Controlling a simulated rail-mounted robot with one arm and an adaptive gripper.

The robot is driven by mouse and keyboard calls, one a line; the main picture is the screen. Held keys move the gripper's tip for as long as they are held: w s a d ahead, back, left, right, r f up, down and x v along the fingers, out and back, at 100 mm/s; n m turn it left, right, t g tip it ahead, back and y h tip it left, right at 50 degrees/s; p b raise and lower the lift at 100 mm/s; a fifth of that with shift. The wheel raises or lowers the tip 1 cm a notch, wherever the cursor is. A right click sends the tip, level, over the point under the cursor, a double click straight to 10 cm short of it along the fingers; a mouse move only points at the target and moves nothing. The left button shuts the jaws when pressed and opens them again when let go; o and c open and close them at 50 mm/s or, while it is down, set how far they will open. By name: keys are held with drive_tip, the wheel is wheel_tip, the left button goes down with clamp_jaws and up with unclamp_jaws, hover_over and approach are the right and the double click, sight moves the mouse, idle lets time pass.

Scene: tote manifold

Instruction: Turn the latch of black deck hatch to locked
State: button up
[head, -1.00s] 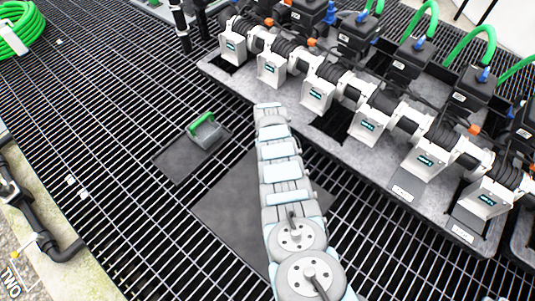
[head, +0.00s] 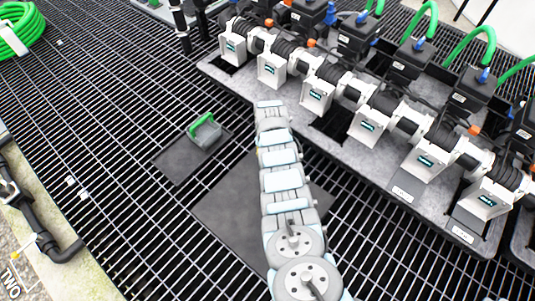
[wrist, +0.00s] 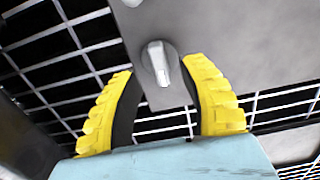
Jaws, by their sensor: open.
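The black deck hatch (head: 235,205) is a dark flat plate in the grating, partly hidden behind my arm in the head view. In the wrist view its grey surface (wrist: 230,30) fills the upper right. The latch (wrist: 160,62) is a small metal knob with a raised bar, near the hatch's edge. My gripper (wrist: 165,85) is open, with its yellow, black-lined fingers on either side of the latch. I cannot tell whether the fingers touch it. The gripper itself is hidden in the head view.
A manifold of white valve bodies (head: 318,92) on a grey base stands to the right. A green hose coil (head: 20,32) lies at the upper left. Open grating (head: 100,110) lies between.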

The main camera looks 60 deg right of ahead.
wheel_tip(320, 180, up, 10)
idle(0.7)
drive_tip(key=shift+a, duration=0.1)
idle(0.3)
